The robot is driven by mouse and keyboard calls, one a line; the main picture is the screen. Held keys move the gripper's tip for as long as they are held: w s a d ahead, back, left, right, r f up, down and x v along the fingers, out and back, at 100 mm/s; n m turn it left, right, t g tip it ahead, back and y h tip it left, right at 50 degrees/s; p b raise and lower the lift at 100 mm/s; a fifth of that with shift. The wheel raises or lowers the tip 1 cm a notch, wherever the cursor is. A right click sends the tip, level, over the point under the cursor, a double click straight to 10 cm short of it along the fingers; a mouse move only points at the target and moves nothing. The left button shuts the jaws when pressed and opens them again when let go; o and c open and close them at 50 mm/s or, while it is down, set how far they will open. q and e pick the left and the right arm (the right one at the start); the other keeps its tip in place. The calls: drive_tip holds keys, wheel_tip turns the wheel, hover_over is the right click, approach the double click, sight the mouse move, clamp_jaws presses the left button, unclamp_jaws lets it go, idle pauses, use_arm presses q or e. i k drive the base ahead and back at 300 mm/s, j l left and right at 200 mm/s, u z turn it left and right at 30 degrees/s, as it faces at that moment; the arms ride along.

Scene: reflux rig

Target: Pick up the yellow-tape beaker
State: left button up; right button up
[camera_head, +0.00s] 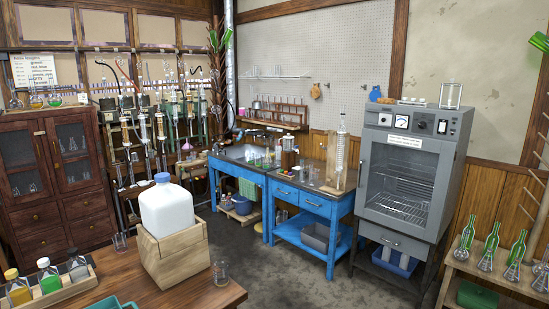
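A small clear beaker (221,273) stands at the right end of the wooden table, beside the wooden box. Another clear glass vessel (120,243) stands near the table's back edge, left of the box. I cannot make out yellow tape on either one. Small glassware, too small to tell apart, stands on the blue bench (313,207) further back. Neither of my grippers shows in this view.
A white jug (167,208) sits in a wooden box (172,259) on the wooden table (200,294). A wooden tray (55,297) holds capped bottles at front left. A grey oven (408,170) stands right of the bench. The floor (275,265) between is clear.

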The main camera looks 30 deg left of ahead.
sight(258, 162)
drive_tip(key=i+j, duration=0.15)
drive_tip(key=i, duration=0.5)
drive_tip(key=i+z, duration=0.15)
drive_tip(key=i, duration=1.8)
drive_tip(key=i+j, duration=0.6)
drive_tip(key=j, duration=0.25)
drive_tip(key=i+j+z, duration=0.1)
drive_tip(key=i+j, duration=0.45)
drive_tip(key=j, duration=0.3)
